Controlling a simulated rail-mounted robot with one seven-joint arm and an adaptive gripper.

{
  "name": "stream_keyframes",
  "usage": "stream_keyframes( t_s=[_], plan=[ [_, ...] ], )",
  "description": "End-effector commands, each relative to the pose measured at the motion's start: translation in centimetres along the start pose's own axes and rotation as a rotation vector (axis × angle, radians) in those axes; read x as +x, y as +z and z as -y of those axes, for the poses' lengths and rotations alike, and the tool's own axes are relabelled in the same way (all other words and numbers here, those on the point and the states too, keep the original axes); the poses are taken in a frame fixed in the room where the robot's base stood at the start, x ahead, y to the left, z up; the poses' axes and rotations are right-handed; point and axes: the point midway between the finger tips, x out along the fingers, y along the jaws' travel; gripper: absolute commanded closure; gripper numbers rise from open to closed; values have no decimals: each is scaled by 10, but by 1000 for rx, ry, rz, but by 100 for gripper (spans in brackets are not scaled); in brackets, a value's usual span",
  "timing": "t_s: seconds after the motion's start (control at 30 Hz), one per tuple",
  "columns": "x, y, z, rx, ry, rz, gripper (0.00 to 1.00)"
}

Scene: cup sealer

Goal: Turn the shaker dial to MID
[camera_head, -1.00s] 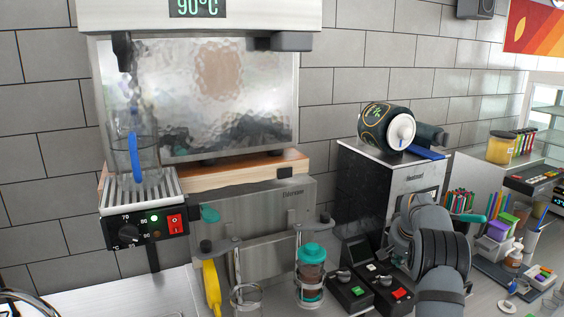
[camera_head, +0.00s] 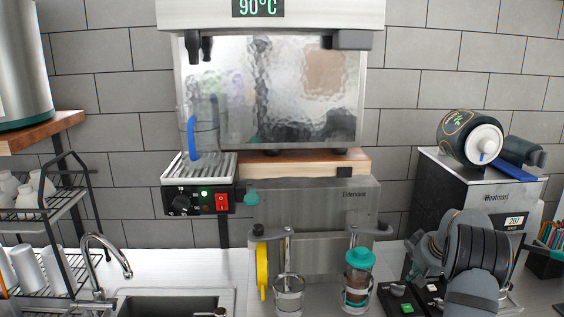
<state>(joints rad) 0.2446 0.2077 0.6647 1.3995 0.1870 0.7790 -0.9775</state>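A low black control box (camera_head: 403,301) stands on the counter at the lower right, with a dark knob (camera_head: 397,288) and a green button. It is cut off by the lower edge, and no dial label can be read. A shaker cup with a teal lid (camera_head: 359,259) stands beside it in the steel Eldervane machine (camera_head: 335,200). My grey arm stands at the right, in front of part of the controls. The end of my arm, with my gripper (camera_head: 422,258), is mostly hidden by the arm's own links. Its fingers cannot be made out.
A heater box (camera_head: 182,205) with a numbered dial and red switch sits left of the machine. An empty glass (camera_head: 289,293) stands at the machine's left. A Heatmarl machine (camera_head: 490,197) is behind my arm. A sink (camera_head: 172,303) and cup rack (camera_head: 72,205) are at left.

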Motion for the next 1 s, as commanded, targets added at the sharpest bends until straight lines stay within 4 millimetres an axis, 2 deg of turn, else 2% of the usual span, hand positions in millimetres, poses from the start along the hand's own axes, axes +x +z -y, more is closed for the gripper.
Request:
stream_keyframes(
  t_s=[0.33, 0.5, 1.0],
  plan=[
    [42, 23, 0, 3, -1, 1, 100],
    [55, 30, 0, 3, 0, 0, 100],
    [56, 30, 1, 3, -1, 1, 100]
  ],
)
